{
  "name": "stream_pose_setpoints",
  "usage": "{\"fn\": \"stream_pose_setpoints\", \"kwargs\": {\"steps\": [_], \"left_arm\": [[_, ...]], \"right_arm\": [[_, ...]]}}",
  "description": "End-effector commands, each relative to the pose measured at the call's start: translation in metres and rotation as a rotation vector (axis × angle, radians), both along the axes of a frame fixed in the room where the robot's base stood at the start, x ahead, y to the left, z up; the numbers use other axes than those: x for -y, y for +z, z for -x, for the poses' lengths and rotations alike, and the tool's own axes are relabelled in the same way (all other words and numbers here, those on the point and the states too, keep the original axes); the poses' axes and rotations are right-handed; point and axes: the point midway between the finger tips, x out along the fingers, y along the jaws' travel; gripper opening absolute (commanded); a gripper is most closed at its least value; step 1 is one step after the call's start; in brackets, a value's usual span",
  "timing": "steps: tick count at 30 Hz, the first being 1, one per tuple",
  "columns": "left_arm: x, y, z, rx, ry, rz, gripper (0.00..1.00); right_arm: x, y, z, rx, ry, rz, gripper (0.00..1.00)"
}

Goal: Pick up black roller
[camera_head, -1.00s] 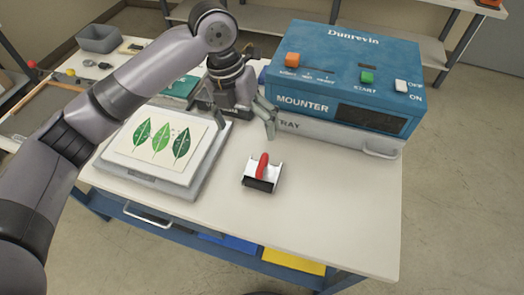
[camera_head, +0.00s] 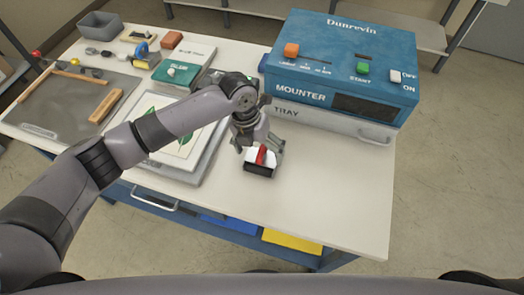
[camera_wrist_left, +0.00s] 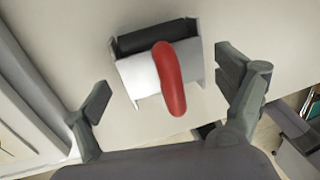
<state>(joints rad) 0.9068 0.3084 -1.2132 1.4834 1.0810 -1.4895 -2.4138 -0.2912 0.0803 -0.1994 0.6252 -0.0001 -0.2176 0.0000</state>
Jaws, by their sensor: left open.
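The black roller (camera_head: 259,169) sits on the white tabletop near the middle of the table, in a white frame with a red handle. In the left wrist view the black roller (camera_wrist_left: 157,38) lies at the far side of the white frame, and the red handle (camera_wrist_left: 169,78) points toward the gripper. My left gripper (camera_head: 261,150) is open over the roller, with its fingers on either side. In the left wrist view the fingers of the left gripper (camera_wrist_left: 165,95) stand apart from the handle, with gaps on both sides. My right gripper is not in view.
The blue mounter (camera_head: 340,65) with its tray (camera_head: 320,119) stands behind the roller. A leaf print on a pale board (camera_head: 205,160) lies left, partly behind my arm. Boxes and small tools fill the back left. The table's front right is clear.

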Motion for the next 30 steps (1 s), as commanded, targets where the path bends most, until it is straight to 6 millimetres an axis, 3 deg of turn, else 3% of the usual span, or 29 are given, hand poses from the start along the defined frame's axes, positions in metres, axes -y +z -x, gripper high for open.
{"fn": "stream_pose_setpoints", "kwargs": {"steps": [6,13,30], "left_arm": [[0.004,-0.022,0.001,0.000,0.000,0.000,0.91],[0.005,-0.024,0.001,0.001,-0.001,0.000,0.91],[0.004,-0.024,0.001,0.002,0.000,-0.002,0.53]], "right_arm": [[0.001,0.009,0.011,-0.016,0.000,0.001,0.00],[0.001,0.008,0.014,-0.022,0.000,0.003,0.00],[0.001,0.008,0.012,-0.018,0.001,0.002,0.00]]}}
